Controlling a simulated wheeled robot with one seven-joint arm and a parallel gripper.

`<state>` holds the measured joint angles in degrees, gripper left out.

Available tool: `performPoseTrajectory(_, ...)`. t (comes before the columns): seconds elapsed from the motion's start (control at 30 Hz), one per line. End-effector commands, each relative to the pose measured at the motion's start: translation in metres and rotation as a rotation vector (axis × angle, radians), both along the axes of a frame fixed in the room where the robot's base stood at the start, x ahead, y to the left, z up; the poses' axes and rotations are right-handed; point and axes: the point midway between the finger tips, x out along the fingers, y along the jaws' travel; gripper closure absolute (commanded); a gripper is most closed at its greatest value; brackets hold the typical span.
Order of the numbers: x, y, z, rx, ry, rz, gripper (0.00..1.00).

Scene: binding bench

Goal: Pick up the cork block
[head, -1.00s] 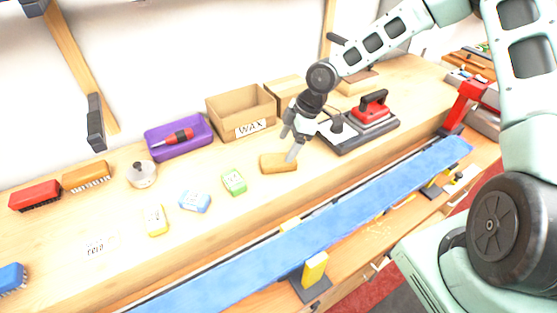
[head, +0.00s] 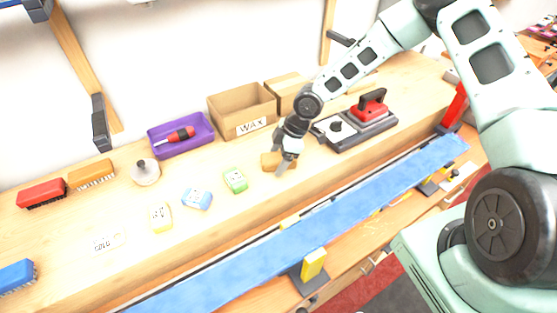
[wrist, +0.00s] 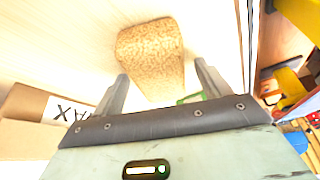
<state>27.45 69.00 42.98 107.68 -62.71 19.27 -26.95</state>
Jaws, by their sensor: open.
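The cork block (head: 268,161) is a tan, rounded block lying on the wooden bench, in front of the WAX box. In the wrist view the cork block (wrist: 151,60) shows speckled, just beyond and between my fingertips. My gripper (head: 282,163) is open and above the block, with its fingers partly covering the block's right side in the head view. In the wrist view my gripper (wrist: 160,82) has its two fingers apart, with nothing held between them. Whether the fingers touch the block I cannot tell.
The WAX box (head: 242,112) and a red iron on a dark base (head: 362,128) stand behind. A green block (head: 235,180), a blue-white block (head: 197,199) and a yellow block (head: 160,217) lie to the left. A long blue board (head: 330,222) runs along the front.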

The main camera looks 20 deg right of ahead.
Motion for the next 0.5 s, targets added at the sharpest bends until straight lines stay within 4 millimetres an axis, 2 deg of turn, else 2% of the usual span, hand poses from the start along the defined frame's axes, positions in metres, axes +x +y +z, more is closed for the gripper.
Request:
performPoseTrajectory(0.27, -0.0002, -0.0001, -0.0032, -0.001, 0.001, 0.0, 0.24)
performPoseTrajectory(0.3, -0.0001, -0.0002, -0.0033, -0.001, 0.001, 0.0, 0.26)
performPoseTrajectory(0.47, -0.0001, -0.0002, -0.0029, -0.001, 0.001, 0.0, 0.71)
performPoseTrajectory(0.5, -0.0002, -0.0002, -0.0029, 0.0, 0.001, 0.0, 0.72)
